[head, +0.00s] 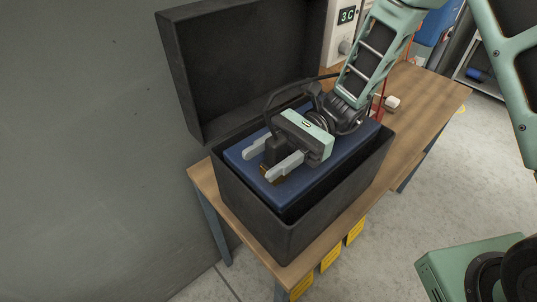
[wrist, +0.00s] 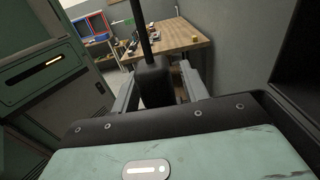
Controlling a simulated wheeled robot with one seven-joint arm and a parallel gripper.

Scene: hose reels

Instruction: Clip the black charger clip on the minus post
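My gripper (head: 273,162) is over the blue battery (head: 238,158), which sits inside an open black box (head: 290,235). Its two grey fingers point to the lower left. The black charger clip (head: 275,149) is between the fingers, and its black cable loops up behind it. In the wrist view the clip (wrist: 154,82) stands between the fingers with the cable rising from it. The fingers appear closed on it. A small brown-gold patch shows below the fingers on the battery. I cannot tell whether it is the minus post, and no post shows clearly.
The box's raised lid (head: 240,60) stands behind the battery, near the grey wall. The box is on a wooden bench (head: 425,95) with yellow tags on its front edge. A red cable (head: 382,85) and a small white object (head: 392,102) are right of the box. A 3C sign is behind.

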